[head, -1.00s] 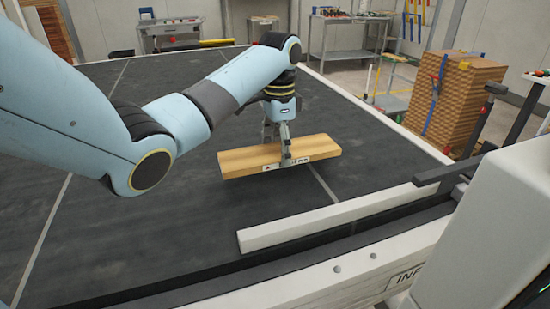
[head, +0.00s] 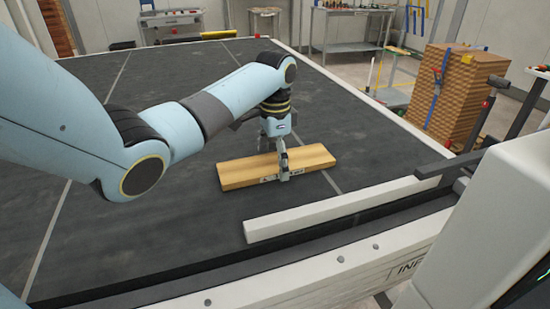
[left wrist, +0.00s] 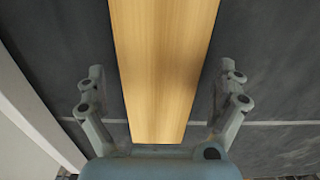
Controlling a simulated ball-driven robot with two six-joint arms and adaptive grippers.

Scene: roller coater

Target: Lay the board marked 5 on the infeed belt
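A pale wooden board (head: 240,172) lies flat on the dark infeed belt (head: 180,235), a little behind the white guide bar. A small label strip is on its front edge; I cannot read the number. My left gripper (head: 284,166) is down at the board, its fingers astride the middle of it. In the left wrist view the board (left wrist: 160,60) runs between the two fingers, with a gap on each side, so the left gripper is open around it. My right gripper is not in view.
The white guide bar (head: 340,205) runs along the belt's near edge. A stack of wooden boards (head: 455,95) with a blue strap stands beyond the belt at right. White machine housing (head: 490,220) fills the lower right. The belt around the board is clear.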

